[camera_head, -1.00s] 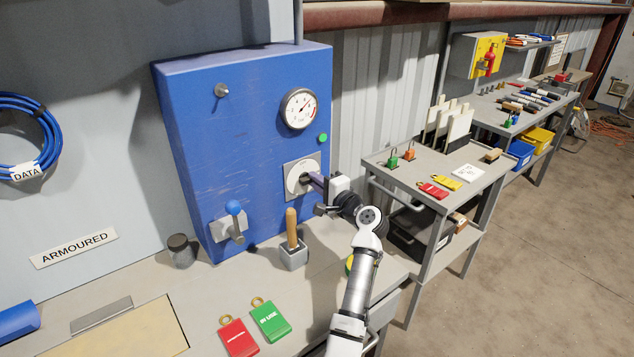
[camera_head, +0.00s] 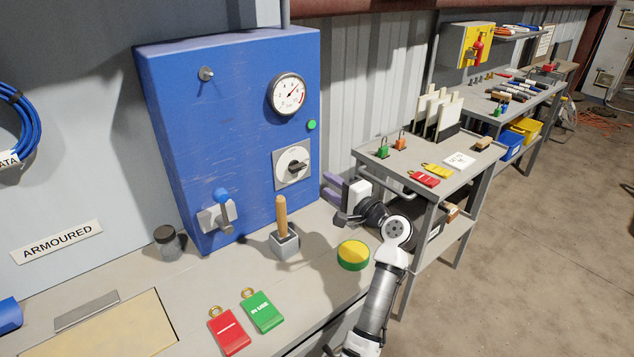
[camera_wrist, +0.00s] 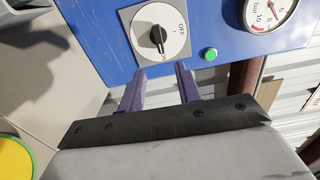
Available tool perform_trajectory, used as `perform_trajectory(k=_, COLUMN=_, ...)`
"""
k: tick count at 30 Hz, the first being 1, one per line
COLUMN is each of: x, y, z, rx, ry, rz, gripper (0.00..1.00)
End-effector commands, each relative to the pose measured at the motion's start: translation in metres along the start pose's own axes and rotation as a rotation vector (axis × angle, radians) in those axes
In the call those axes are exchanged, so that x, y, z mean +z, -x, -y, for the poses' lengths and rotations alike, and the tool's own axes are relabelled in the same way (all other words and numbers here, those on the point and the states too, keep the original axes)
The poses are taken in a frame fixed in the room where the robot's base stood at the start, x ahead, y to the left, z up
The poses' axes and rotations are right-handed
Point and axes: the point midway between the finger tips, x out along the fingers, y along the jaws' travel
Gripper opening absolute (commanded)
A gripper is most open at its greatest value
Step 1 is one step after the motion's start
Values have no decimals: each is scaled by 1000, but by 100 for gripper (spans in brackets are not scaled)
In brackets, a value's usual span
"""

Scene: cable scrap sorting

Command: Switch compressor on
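The blue compressor cabinet (camera_head: 225,90) carries a rotary switch (camera_head: 292,167) with a black handle on a round white dial. In the head view the handle lies roughly level. In the wrist view the switch (camera_wrist: 158,38) shows "OFF" on its right side, and its handle points down, towards small lettering at the lower edge that seems to read "ON". A green lamp or button (camera_head: 311,125) sits above the switch, and a pressure gauge (camera_head: 287,95) higher up. My gripper (camera_head: 334,188) is open and empty, to the right of the switch and apart from it; its purple fingers (camera_wrist: 160,82) are spread.
A blue-handled lever (camera_head: 222,205) sits low on the cabinet. On the bench are a wooden-handled tool in a block (camera_head: 284,235), a yellow-green round item (camera_head: 353,255), a green "IN USE" tag (camera_head: 262,311) and a red tag (camera_head: 229,331). A side table (camera_head: 405,165) stands to the right.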

Motion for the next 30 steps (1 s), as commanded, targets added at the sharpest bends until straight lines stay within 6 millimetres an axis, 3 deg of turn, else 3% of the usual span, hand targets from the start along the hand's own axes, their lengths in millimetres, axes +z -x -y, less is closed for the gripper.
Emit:
perform_trajectory(k=3, x=-1, y=20, z=-2, rx=0, ry=0, rz=-2, gripper=34)
perform_trajectory(k=7, x=0, y=33, z=-1, rx=0, ry=0, rz=-1, gripper=34)
perform_trajectory(k=20, x=0, y=38, z=0, rx=0, ry=-1, rz=0, gripper=34)
perform_trajectory(k=23, x=14, y=20, z=10, rx=-5, ry=58, rz=-3, gripper=34)
perform_trajectory(k=26, x=47, y=-13, z=32, rx=-30, ry=192, rz=-17, gripper=34)
perform_trajectory(k=30, x=121, y=-63, z=82, rx=-125, ry=461, rz=-56, gripper=34)
